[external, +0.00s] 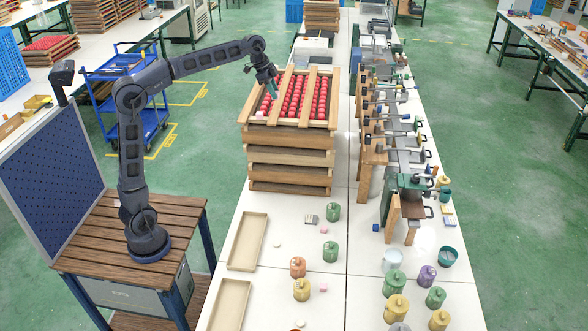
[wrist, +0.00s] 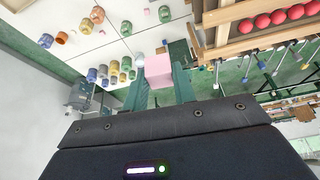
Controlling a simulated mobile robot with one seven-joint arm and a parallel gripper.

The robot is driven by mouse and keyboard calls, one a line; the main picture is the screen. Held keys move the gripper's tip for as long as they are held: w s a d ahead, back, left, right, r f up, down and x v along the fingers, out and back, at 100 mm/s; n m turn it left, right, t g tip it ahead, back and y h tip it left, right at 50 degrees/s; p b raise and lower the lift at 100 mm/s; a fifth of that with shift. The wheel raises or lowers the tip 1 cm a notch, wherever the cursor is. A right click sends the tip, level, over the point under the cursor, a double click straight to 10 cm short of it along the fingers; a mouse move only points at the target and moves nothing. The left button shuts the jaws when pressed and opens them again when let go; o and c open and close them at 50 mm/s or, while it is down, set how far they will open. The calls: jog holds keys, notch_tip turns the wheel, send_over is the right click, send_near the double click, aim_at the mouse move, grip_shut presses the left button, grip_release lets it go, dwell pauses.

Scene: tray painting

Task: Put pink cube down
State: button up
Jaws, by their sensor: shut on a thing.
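My gripper (external: 272,87) is over the top tray of the wooden tray stack, at its left side. In the wrist view the two dark green fingers are shut on a pink cube (wrist: 158,68), which shows between their tips. The held cube is not clear in the external view. The top tray (external: 334,100) holds rows of red balls (external: 296,95) between wooden slats. A pale pink spot shows near the tray's front left corner; I cannot tell what it is. Two small pink pieces (external: 323,230) (external: 323,289) lie on the white table.
Green, orange and yellow jars (external: 333,212) stand on the white table (external: 290,256) in front of the stack. Two shallow beige trays (external: 247,241) lie at its left edge. Clamps and tools (external: 400,150) line the right side. The table between the beige trays and jars is mostly bare.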

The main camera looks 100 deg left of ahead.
jog(key=r, duration=0.6)
jog(key=shift+w+a+r, duration=0.1)
jog(key=shift+w+a, duration=0.05)
jog(key=shift+a, duration=0.25)
jog(key=w+a+r, duration=0.1)
jog(key=w+a, duration=0.1)
jog(key=a, duration=1)
jog(key=n, duration=0.1)
send_over(288, 111)
jog(key=s, duration=0.1)
jog(key=f, duration=2.6)
jog(key=shift+s+d+f, duration=0.15)
jog(key=shift+d, duration=0.05)
jog(key=o, duration=0.9)
jog(key=shift+f, duration=0.1)
jog(key=shift+o, duration=0.2)
jog(key=v, duration=1.2)
jog(key=shift+d, duration=0.2)
